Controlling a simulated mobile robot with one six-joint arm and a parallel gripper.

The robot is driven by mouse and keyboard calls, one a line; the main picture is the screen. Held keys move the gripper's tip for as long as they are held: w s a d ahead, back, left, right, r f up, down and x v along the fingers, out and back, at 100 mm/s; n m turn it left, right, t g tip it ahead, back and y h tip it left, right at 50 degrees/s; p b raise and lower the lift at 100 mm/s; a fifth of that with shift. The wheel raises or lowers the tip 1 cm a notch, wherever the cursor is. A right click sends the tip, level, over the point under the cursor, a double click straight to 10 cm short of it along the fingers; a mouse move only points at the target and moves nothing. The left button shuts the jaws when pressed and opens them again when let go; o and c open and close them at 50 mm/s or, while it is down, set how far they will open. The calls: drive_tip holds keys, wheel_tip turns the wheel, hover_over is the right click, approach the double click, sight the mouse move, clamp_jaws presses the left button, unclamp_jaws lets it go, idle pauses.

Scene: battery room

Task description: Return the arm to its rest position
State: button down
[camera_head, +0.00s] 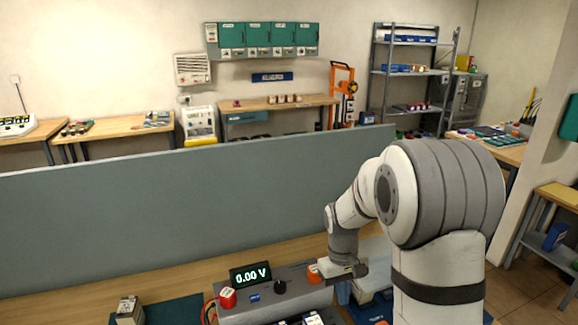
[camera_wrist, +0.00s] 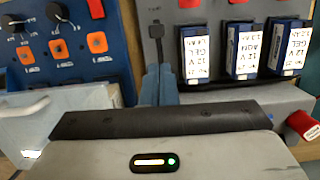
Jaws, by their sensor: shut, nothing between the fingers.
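My arm rises at the right of the head view and bends down to the left over the bench. My gripper (camera_head: 345,284) points down beside the right end of a grey meter unit (camera_head: 262,302). The wrist view shows the gripper body with its lit indicator, and the slim fingers (camera_wrist: 158,82) closed together with nothing held. Their tips are hard to make out against the panels behind. The arm is bent and reaches over the bench.
The meter display (camera_head: 250,274) reads 0.00 V, beside a red terminal (camera_head: 228,297). Several labelled batteries (camera_wrist: 242,50) stand in a row in the wrist view. A blue panel with knobs (camera_wrist: 65,50) is at left. A grey partition (camera_head: 180,205) stands behind the bench.

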drive_tip(key=s+r+m+t+b, duration=0.1)
drive_tip(key=s+r+t, duration=0.1)
drive_tip(key=s+r, duration=0.3)
drive_tip(key=s+r+m+t+b, duration=0.2)
drive_tip(key=s+r, duration=0.3)
drive_tip(key=s, duration=0.9)
drive_tip(key=shift+s+d+r+t+y, duration=0.15)
drive_tip(key=shift+s+r+t+y, duration=0.2)
drive_tip(key=shift+t, duration=0.35)
